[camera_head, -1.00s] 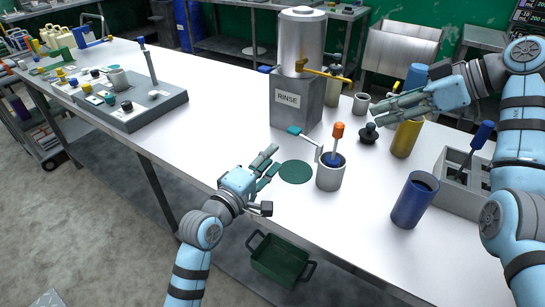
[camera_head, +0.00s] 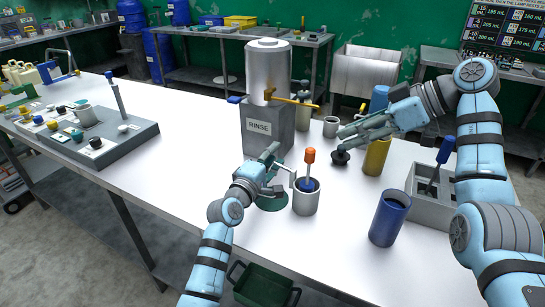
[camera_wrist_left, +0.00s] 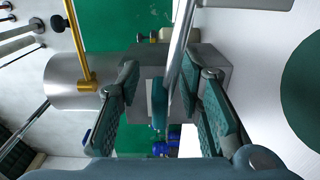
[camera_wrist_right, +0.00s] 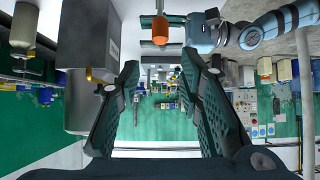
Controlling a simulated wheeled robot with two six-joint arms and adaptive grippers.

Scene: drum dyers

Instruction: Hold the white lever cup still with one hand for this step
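The white lever cup (camera_head: 305,200) stands upright on the table, with an orange-topped tool (camera_head: 309,157) in it. My left gripper is open beside the cup. My right gripper (camera_head: 358,133) is open and empty, above and behind the cup near a black knobbed piece (camera_head: 340,157). The orange top also shows in the right wrist view (camera_wrist_right: 160,30).
The rinse tank (camera_head: 268,130) stands behind the cup. A dark green disc (camera_head: 272,203) lies left of it. A blue cup (camera_head: 389,220), a yellow cylinder (camera_head: 376,158) and a grey rack (camera_head: 420,205) stand to the right. The table's left middle is clear.

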